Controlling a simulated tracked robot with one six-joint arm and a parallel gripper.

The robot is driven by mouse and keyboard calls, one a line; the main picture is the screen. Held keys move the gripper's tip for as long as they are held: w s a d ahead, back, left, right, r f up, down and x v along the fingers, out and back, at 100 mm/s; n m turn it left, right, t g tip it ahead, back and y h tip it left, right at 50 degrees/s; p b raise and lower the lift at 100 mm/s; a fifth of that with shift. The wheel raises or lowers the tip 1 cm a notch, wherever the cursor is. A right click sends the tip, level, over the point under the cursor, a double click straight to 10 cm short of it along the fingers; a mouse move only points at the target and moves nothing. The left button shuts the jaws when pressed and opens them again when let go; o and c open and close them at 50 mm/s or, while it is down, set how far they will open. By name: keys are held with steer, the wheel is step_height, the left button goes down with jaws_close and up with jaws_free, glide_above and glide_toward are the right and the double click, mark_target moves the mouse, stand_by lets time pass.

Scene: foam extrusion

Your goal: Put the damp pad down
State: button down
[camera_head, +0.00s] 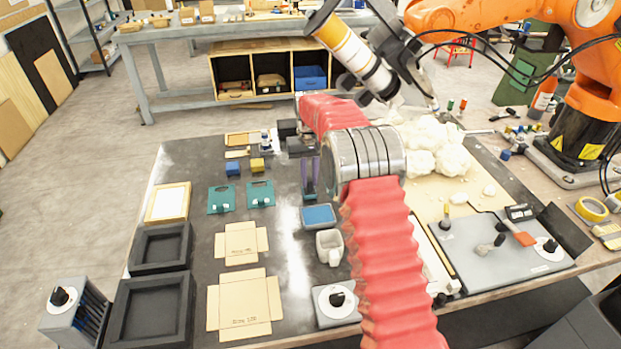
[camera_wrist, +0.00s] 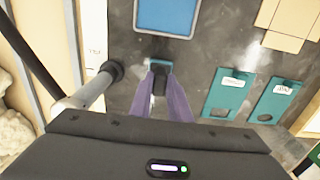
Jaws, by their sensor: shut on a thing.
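My gripper (camera_head: 309,188) points down over the dark table, its purple fingers just behind the blue-topped tray. In the wrist view the fingers (camera_wrist: 160,88) are shut on the damp pad (camera_wrist: 158,64), a small teal-blue piece with a dark grip (camera_wrist: 160,82). The fingers and dark grip hide part of the pad. I cannot tell whether the pad touches the table. The shallow tray with a flat blue surface (camera_head: 319,216) lies apart from the pad, and it also shows at the top of the wrist view (camera_wrist: 168,14).
Teal plates (camera_head: 221,199) and cardboard blanks (camera_head: 240,243) lie left of the gripper. A pale mug (camera_head: 329,247) stands in front of the blue tray. White foam (camera_head: 430,140) is heaped at right. Dark trays (camera_head: 152,310) line the left edge. Bare tabletop (camera_head: 285,188) shows beside the gripper.

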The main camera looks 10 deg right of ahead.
mark_target(310, 180)
steer(key=shift+f, duration=0.15)
steer(key=c, duration=1.7)
jaws_free()
steer(key=shift+f, duration=0.1)
steer(key=shift+o, duration=0.2)
step_height(310, 180, up, 8)
steer(key=shift+f, duration=0.15)
